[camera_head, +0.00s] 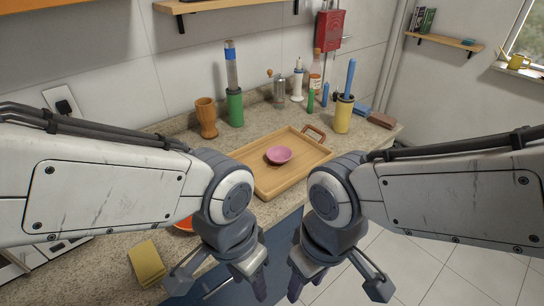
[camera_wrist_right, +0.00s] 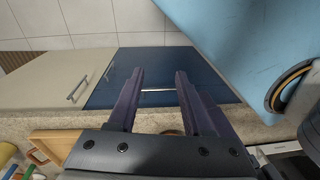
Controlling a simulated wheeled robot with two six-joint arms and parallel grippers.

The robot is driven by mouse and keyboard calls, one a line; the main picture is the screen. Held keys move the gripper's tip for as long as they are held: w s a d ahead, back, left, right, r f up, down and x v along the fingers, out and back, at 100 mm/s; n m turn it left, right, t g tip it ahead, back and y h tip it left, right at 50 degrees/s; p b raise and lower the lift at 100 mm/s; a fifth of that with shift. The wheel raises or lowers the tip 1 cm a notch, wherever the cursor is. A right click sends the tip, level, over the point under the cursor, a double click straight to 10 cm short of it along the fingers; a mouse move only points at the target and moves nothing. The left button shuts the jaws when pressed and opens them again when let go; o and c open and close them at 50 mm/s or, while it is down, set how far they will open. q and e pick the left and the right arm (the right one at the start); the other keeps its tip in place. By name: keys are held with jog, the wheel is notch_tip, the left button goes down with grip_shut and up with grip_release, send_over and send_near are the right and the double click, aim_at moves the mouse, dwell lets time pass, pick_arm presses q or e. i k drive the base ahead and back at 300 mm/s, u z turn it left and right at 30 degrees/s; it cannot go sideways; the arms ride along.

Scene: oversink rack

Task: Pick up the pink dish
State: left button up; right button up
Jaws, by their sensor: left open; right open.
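The pink dish (camera_head: 279,155) is a small bowl sitting upright on a wooden tray (camera_head: 271,187) on the counter, in the middle of the head view. My left gripper (camera_head: 252,282) hangs down in front of the counter, below and nearer than the dish, open and empty. My right gripper (camera_head: 302,281) hangs beside it, also in front of the counter, pointing down. The right wrist view shows its two dark fingers (camera_wrist_right: 160,85) apart with nothing held between them. I cannot make out the dish in the right wrist view.
A wooden cup (camera_head: 206,118), a green cylinder (camera_head: 235,108), a grinder (camera_head: 279,90) and a yellow container (camera_head: 343,115) stand behind and beside the tray. A yellow sponge-like block (camera_head: 147,263) lies at front left. An orange item is partly hidden by my left arm. Blue cabinet fronts (camera_wrist_right: 150,75) face the grippers.

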aim_at(279, 155)
jog(key=z, duration=1.6)
jog(key=i, duration=1.95)
jog(key=u, duration=3.5)
